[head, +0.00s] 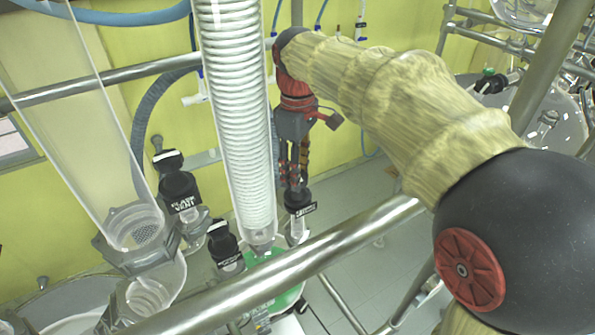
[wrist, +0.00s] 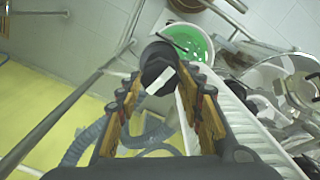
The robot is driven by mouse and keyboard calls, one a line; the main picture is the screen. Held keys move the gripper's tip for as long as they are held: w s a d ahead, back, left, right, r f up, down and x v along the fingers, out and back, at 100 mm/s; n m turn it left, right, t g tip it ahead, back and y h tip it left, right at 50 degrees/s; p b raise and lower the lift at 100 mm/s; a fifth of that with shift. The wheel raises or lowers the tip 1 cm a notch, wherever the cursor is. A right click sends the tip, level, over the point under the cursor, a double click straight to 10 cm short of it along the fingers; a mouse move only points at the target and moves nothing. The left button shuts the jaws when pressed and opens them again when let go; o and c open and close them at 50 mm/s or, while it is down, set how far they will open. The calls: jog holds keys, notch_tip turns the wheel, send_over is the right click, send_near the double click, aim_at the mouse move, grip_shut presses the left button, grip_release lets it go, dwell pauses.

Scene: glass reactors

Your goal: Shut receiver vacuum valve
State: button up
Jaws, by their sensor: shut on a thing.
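My gripper (head: 293,182) points down beside the coiled glass condenser. Its fingers are shut on a black valve knob (head: 299,201) with a white-lettered label too small to read. In the wrist view the knob (wrist: 157,67) sits between the two fingertips, with a pale label patch on it. A clear glass stem (head: 298,232) shows under the knob. Two similar black knobs stand to the left: one labelled flask vent (head: 180,192), and a lower one (head: 223,242) whose label I cannot read. I cannot tell from the label whether the held knob is the receiver vacuum valve.
The coiled condenser (head: 234,110) stands just left of my gripper. A steel rail (head: 280,270) crosses in front. A grey corrugated hose (head: 146,125) hangs at the left, before a yellow wall.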

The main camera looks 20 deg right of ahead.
jog(key=m, duration=0.4)
jog(key=shift+m, duration=0.3)
jog(key=m, duration=0.4)
jog(key=shift+m, duration=0.3)
jog(key=m, duration=0.4)
jog(key=shift+b, duration=0.3)
jog(key=shift+m, duration=1.9)
jog(key=o, duration=1.1)
jog(key=shift+o, duration=0.3)
